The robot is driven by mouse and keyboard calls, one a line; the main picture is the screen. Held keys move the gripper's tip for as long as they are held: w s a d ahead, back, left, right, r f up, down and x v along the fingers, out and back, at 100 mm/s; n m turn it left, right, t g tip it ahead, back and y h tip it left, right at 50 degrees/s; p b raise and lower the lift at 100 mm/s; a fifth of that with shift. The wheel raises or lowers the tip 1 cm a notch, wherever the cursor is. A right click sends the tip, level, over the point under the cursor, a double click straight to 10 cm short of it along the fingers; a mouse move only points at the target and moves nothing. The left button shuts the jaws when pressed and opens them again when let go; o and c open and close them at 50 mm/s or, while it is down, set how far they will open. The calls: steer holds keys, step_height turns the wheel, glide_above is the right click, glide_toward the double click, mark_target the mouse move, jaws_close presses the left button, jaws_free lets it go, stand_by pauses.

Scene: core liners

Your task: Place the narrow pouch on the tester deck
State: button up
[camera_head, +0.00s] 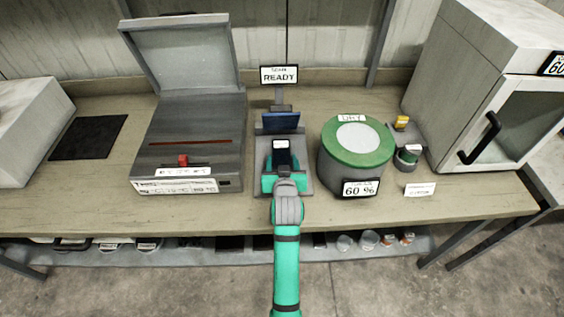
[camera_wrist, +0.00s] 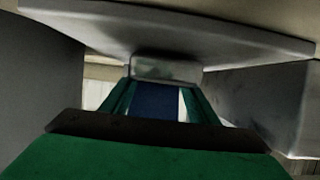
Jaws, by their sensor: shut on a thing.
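The narrow pouch (camera_head: 283,158) looks dark blue with a white label at its far end. My gripper (camera_head: 283,172) is shut on it over the grey tester deck (camera_head: 304,180). In the wrist view, the blue pouch (camera_wrist: 155,103) shows between the green fingers of my gripper (camera_wrist: 158,94). A blue panel (camera_head: 281,121) stands at the back of the tester, under a sign reading READY (camera_head: 279,75). I cannot tell whether the pouch touches the deck; my gripper hides its near end.
A grey machine with a raised lid (camera_head: 185,55) stands left of the tester. A green-topped drum (camera_head: 357,140) stands close on the right. Further right are small containers (camera_head: 406,155) and a glass-door cabinet (camera_head: 515,120). A black mat (camera_head: 88,137) lies at left.

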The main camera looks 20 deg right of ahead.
steer(key=shift+f, duration=0.3)
steer(key=o, duration=1.2)
steer(key=shift+r, duration=0.1)
steer(key=shift+s+a+r, duration=0.1)
steer(key=shift+s+r, duration=0.05)
steer(key=shift+s, duration=0.05)
steer(key=v, duration=1.1)
steer(key=shift+s, duration=0.3)
